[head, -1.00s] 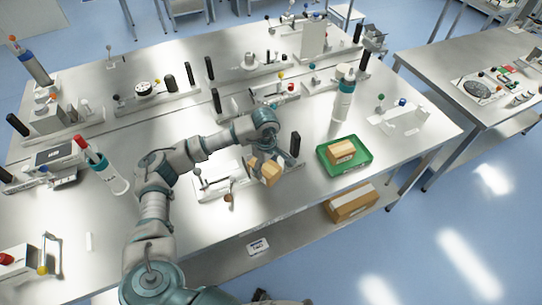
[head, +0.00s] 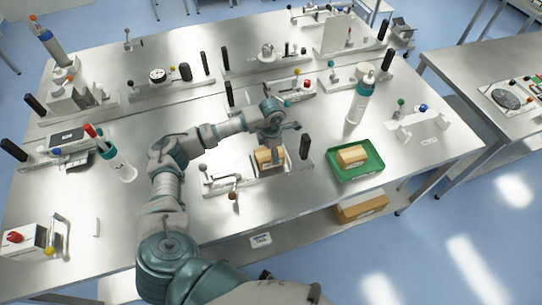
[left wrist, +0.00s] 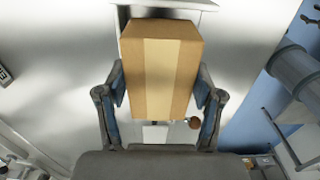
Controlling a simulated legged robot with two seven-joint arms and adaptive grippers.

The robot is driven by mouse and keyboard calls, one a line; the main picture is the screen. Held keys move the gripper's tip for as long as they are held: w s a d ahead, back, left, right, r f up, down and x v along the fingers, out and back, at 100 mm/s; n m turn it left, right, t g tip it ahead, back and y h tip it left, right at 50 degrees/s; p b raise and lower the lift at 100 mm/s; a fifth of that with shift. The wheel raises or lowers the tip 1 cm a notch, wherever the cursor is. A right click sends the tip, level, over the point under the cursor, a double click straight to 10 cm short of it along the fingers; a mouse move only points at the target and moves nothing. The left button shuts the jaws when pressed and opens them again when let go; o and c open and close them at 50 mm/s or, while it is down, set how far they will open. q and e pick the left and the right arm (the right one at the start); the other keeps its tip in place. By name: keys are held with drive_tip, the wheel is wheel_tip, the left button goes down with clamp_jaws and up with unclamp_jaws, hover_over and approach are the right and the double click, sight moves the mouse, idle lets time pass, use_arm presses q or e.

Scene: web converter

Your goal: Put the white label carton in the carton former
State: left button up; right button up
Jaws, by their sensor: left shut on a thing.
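My left gripper (head: 270,150) points down and is shut on a tan carton (head: 265,157). In the left wrist view the carton (left wrist: 162,70) sits between both fingers, with a paler band down its face; I see no white label on the visible faces. The carton is over or on the white base of a bench fixture (head: 232,186) with a lever and a black post, which looks like the carton former. I cannot tell whether the carton touches the base. My right gripper is not in view.
A green tray (head: 343,172) with another tan carton (head: 352,155) stands just right of the fixture. A white bottle with a teal band (head: 360,102) stands behind the tray. Another carton (head: 360,208) lies on the lower shelf. Several other fixtures line the back of the bench.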

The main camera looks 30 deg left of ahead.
use_arm(q)
drive_tip(key=shift+d+f, duration=0.2)
drive_tip(key=shift+f, duration=1.35)
drive_tip(key=o, duration=1.2)
drive_tip(key=shift+a, duration=0.15)
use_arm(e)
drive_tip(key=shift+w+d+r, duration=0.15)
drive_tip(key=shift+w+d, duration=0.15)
